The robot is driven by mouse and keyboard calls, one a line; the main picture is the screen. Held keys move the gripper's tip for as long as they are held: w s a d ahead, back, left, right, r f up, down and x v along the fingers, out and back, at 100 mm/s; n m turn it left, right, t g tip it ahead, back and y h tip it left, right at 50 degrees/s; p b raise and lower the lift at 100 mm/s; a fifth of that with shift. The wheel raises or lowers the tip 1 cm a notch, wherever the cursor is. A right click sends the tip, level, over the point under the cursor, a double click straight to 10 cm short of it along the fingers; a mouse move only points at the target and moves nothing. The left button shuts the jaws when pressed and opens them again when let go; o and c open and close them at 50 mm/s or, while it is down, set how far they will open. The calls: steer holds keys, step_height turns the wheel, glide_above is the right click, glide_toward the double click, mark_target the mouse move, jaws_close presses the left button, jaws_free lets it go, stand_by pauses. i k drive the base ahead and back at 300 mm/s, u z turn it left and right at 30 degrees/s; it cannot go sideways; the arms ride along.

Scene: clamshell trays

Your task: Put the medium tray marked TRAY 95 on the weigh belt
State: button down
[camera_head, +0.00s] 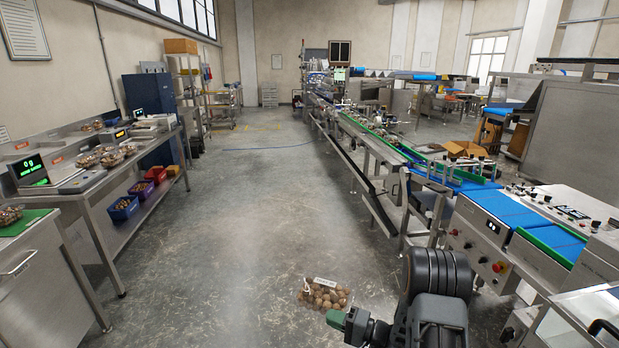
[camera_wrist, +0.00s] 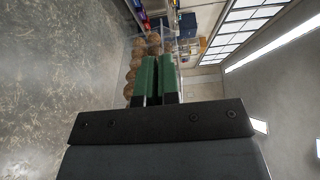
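A clear clamshell tray (camera_head: 309,304) of round brown produce, with a white label on top, is at my gripper's fingertips in the head view. The label is too small to read. In the wrist view the tray (camera_wrist: 129,75) extends beyond and beside the green fingers. My gripper (camera_head: 337,318) has its fingers close together on the tray's edge; in the wrist view the gripper (camera_wrist: 158,62) hides the contact. The tray appears held above the floor. Blue belts run along the line at the right, including one (camera_head: 505,209) above a small display; I cannot tell which is the weigh belt.
A steel bench (camera_head: 92,194) at the left carries scales and several trays, with coloured bins (camera_head: 122,207) on its lower shelf. A green mat (camera_head: 22,223) lies on a cabinet at the near left. The aisle floor (camera_head: 230,210) between the bench and conveyor is clear.

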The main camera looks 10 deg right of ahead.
mark_target(494, 200)
steer(key=z, duration=0.05)
steer(key=i, duration=1.5)
steer(key=z, duration=0.85)
steer(key=i, duration=1.1)
steer(key=z, duration=1)
steer(key=i, duration=0.3)
steer(key=z, duration=0.2)
